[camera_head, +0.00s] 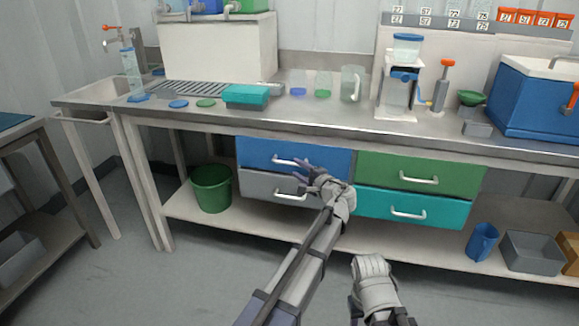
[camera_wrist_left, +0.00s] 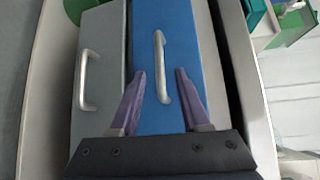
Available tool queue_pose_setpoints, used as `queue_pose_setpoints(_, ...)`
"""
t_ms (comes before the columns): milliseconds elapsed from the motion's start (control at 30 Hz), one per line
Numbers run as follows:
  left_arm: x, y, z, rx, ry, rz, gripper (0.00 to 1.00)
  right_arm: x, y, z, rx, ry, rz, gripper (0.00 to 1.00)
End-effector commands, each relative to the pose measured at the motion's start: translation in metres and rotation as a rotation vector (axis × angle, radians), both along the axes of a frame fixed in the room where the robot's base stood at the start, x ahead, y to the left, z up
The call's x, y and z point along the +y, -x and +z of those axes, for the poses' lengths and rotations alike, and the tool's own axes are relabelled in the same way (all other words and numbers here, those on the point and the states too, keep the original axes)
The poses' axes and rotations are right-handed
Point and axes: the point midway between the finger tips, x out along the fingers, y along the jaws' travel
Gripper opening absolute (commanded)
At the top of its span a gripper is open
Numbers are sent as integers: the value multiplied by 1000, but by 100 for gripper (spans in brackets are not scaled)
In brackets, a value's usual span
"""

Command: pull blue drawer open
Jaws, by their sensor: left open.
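The blue drawer (camera_head: 325,160) is shut, at the upper left of a drawer block under the bench. Its white bar handle (camera_head: 290,160) is partly covered by my left gripper (camera_head: 303,168). In the left wrist view the blue drawer front (camera_wrist_left: 185,35) faces the camera. There the handle (camera_wrist_left: 158,55) lies between the two purple fingertips of my left gripper (camera_wrist_left: 161,73), with a gap on both sides. The gripper is open and holds nothing. How far the fingertips are from the drawer front is hard to tell.
The grey drawer (camera_head: 262,188) is directly below, the green drawer (camera_head: 400,172) and teal drawer (camera_head: 385,207) to the right. A green bucket (camera_head: 211,190) stands on the lower shelf at left. The bench edge (camera_head: 300,128) overhangs the drawers. The floor in front is clear.

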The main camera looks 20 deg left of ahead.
Motion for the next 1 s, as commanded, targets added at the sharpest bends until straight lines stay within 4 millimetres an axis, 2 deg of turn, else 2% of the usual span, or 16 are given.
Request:
queue_pose_setpoints(100, 15, -16, -4, 0, 1, 2, 46, 0, 0, -4, 0, 0, 1, 50)
queue_pose_setpoints(333, 37, -35, -8, 0, 2, 3, 46, 0, 0, -8, 0, -1, 2, 50)
queue_pose_setpoints(767, 44, -41, -9, -1, 2, -1, 46, 0, 0, -9, 0, -1, 2, 50)
queue_pose_setpoints(800, 44, -41, -9, -1, 2, 0, 45, 0, 0, -9, 0, -1, 2, 50)
queue_pose_setpoints(1000, 44, -41, -9, 0, 1, 0, 23, 0, 0, -9, 0, -1, 2, 50)
